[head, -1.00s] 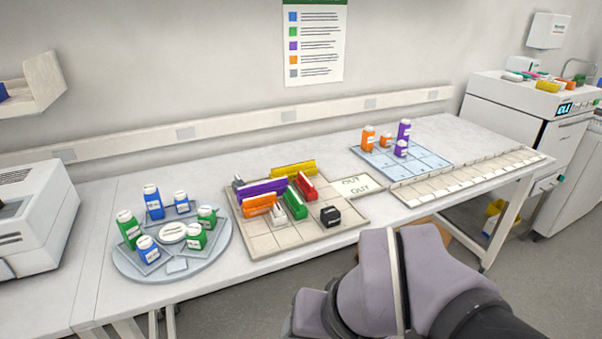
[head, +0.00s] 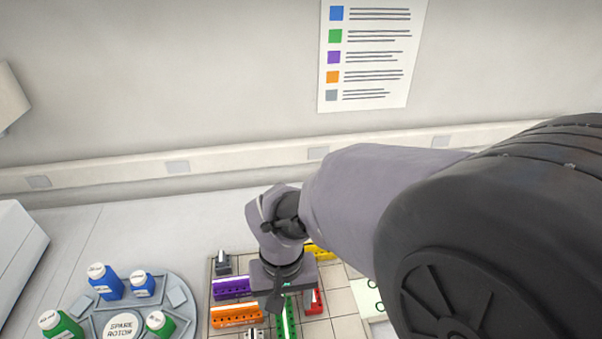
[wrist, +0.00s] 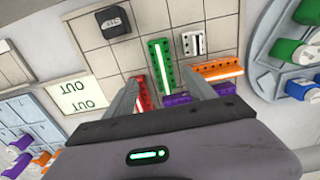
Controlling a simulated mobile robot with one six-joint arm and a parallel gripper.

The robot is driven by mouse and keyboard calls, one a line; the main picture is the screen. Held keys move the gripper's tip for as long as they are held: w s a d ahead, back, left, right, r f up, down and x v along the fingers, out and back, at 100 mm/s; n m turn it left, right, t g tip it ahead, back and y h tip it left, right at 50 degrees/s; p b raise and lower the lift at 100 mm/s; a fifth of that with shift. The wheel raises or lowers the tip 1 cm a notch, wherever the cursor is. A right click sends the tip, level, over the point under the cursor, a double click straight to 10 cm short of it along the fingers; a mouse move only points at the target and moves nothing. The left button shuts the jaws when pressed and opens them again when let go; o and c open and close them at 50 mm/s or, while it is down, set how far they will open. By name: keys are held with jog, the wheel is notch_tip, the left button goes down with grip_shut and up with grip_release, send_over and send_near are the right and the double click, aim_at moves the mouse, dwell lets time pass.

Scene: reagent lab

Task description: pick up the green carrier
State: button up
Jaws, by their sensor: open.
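The green carrier (wrist: 161,57) is a long narrow block with a row of holes, lying in the tiled tray. It also shows at the bottom edge of the head view (head: 291,322), partly hidden by my gripper. My gripper (wrist: 158,77) is open and empty above it. In the wrist view its two fingers appear on either side of the green carrier, with the carrier running between and beyond their tips. I cannot tell the height gap.
A red carrier (head: 314,302), an orange carrier (head: 237,315), a purple carrier (head: 231,287) and a grey-white one (wrist: 193,43) stand close around. A black block (wrist: 113,20) sits apart on the tray (wrist: 140,26). A round rotor with bottles (head: 93,325) is at left.

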aim_at(284, 314)
notch_tip(284, 314, down, 4)
jog(key=shift+w+r+b, duration=0.1)
jog(key=shift+w+b, duration=0.05)
jog(key=shift+b, duration=0.3)
jog(key=f+b, duration=0.1)
jog(key=f, duration=0.1)
jog(key=f+b, duration=0.1)
jog(key=f, duration=0.2)
jog(key=shift+w+a+f+b, duration=0.25)
jog(key=shift+a+f+b, duration=0.05)
jog(key=shift+a+b, duration=0.1)
jog(key=shift+d+r, duration=0.1)
jog(key=shift+r, duration=0.05)
jog(key=shift+c, duration=0.2)
grip_shut()
